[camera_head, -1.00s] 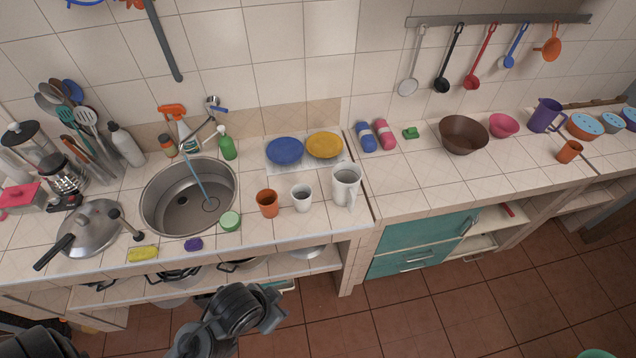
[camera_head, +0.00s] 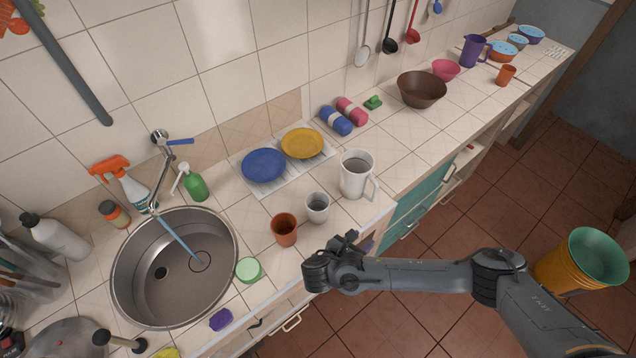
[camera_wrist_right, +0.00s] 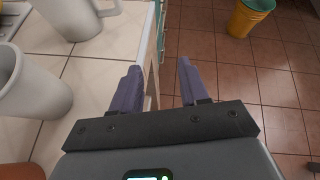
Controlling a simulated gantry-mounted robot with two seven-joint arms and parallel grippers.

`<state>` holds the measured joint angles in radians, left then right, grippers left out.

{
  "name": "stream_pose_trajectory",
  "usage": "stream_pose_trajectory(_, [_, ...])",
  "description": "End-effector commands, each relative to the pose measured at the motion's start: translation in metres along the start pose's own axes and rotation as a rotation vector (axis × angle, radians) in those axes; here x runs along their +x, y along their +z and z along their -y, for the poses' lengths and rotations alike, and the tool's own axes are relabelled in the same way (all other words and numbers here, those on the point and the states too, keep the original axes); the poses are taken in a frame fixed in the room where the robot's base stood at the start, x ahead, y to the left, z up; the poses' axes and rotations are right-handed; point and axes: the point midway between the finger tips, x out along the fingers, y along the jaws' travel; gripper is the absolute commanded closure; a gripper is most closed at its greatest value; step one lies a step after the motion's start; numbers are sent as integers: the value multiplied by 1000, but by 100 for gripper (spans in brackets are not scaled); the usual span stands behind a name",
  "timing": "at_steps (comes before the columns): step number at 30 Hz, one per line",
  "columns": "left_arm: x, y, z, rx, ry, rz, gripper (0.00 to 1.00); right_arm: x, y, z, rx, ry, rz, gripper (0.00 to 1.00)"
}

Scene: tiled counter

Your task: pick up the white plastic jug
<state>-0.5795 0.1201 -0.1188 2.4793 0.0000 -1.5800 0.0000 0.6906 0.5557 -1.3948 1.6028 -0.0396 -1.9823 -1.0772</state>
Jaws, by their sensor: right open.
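The white plastic jug (camera_head: 355,172) stands upright on the counter, its handle toward the right, just right of a small white cup (camera_head: 317,207). My right gripper (camera_head: 342,254) is at the counter's front edge, nearer the camera than the jug and apart from it. In the right wrist view the jug (camera_wrist_right: 84,18) is at the top left, cut off by the frame. There the right gripper's two fingers (camera_wrist_right: 158,88) are spread with nothing between them, over the counter edge and floor. My left gripper is not in the frames.
An orange cup (camera_head: 284,229) stands left of the white cup. Blue (camera_head: 264,165) and yellow (camera_head: 302,143) plates lie behind them. The sink (camera_head: 172,268) is at the left. A brown bowl (camera_head: 421,89) stands farther right. Counter right of the jug is clear.

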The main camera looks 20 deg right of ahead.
Motion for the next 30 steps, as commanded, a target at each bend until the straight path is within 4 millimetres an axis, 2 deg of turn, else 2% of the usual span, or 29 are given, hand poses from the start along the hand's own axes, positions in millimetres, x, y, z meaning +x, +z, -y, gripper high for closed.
stream_pose_trajectory(1, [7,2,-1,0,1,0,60,8,21,-11,26,10,43,56])
stream_pose_trajectory(3, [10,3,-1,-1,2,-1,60,10,46,-22,57,24,78,56])
stream_pose_trajectory(6, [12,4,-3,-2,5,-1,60,9,75,-34,100,37,108,56])
stream_pose_trajectory(9, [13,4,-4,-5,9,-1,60,10,93,-42,126,47,123,56])
stream_pose_trajectory(13, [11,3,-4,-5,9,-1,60,21,102,-45,137,49,128,56])
stream_pose_trajectory(21, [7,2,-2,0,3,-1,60,53,106,-47,137,52,126,56])
stream_pose_trajectory(30, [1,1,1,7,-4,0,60,72,110,-49,139,50,127,56])
